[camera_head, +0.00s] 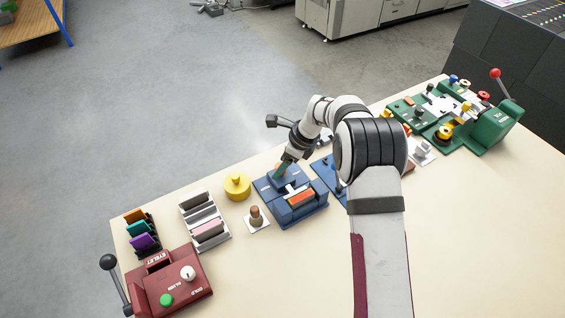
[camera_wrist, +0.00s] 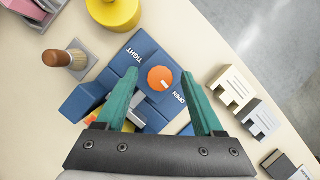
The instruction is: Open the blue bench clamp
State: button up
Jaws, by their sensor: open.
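The blue bench clamp (camera_head: 302,214) sits on the bench left of my arm. In the wrist view its blue body (camera_wrist: 143,52) carries a round orange knob (camera_wrist: 158,79). The word TIGHT is printed to the upper left of the knob and OPEN to its lower right. A small white mark shows on the knob's lower right part. My gripper (camera_wrist: 160,74) has teal fingers, open and apart, with the knob appearing between the tips. I cannot tell whether they touch it. In the head view my gripper (camera_head: 281,169) is over the clamp's back part.
A yellow cylinder (camera_head: 237,187) and a brown-handled brush (camera_head: 256,217) stand left of the clamp. Farther left are a grey rack (camera_head: 204,220) and a red machine (camera_head: 170,286). A green machine (camera_head: 489,128) stands far right. The bench's front is bare.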

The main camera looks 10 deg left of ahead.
grip_shut()
jog(key=shift+n, duration=0.7)
grip_release()
jog(key=shift+r, duration=0.1)
jog(key=v, duration=1.5)
jog(key=shift+w+r, duration=0.3)
